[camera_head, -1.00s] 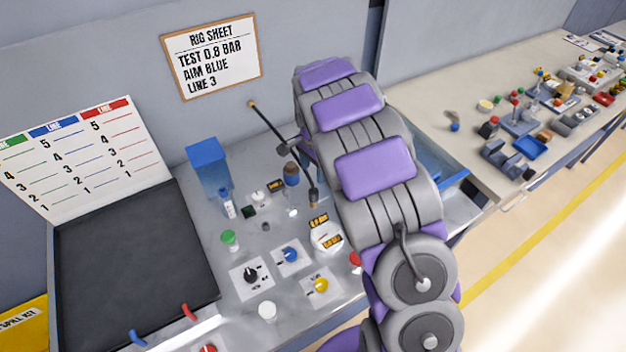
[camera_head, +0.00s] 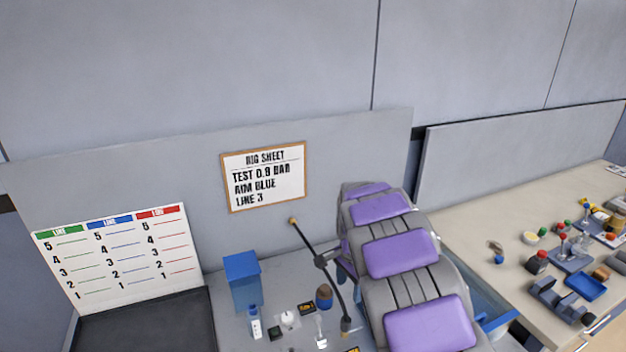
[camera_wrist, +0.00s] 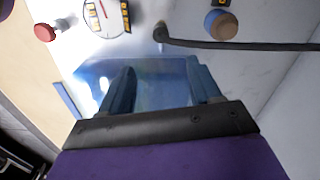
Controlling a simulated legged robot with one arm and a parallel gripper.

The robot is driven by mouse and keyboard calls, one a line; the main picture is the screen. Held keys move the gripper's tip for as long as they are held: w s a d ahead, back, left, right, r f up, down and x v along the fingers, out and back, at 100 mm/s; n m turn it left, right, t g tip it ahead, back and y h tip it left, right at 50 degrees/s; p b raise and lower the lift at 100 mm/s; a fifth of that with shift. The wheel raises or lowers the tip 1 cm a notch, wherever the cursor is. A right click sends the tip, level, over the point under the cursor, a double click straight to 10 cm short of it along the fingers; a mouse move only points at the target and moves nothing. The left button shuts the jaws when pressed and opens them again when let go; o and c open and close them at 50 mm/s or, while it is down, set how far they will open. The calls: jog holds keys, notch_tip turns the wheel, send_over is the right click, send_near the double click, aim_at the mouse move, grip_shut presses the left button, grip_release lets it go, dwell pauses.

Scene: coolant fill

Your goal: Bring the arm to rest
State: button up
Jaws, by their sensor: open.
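My arm, grey with purple pads, reaches over the right part of the rig bench in the head view and hides what lies behind it. In the wrist view my gripper (camera_wrist: 160,88) is open. Its two dark blue fingers stand apart with nothing held between them. Beyond and between the fingers is a blue tray (camera_wrist: 155,72) on the bench top. In the head view the gripper is mostly hidden behind the arm, and part of the blue tray (camera_head: 497,318) shows to the arm's right.
A black hose (camera_head: 330,267) rises beside my arm; it also shows in the wrist view (camera_wrist: 230,45). A gauge (camera_wrist: 106,14) and a red knob (camera_wrist: 45,32) are near. A blue box (camera_head: 243,283) stands left. The side bench (camera_head: 470,225) holds several small items.

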jog(key=s+d+r+n+g+b, duration=0.1)
jog(key=s+r+n, duration=0.35)
jog(key=s, duration=1.05)
jog(key=s+r+n+b, duration=0.1)
jog(key=s+r+n, duration=0.3)
jog(key=s, duration=1)
jog(key=s+a+n, duration=0.1)
jog(key=s+n, duration=0.3)
jog(key=s, duration=0.9)
jog(key=shift+f+g+b, duration=0.35)
jog(key=shift+f+g, duration=0.05)
jog(key=shift+o, duration=0.2)
jog(key=shift+w+a, duration=0.1)
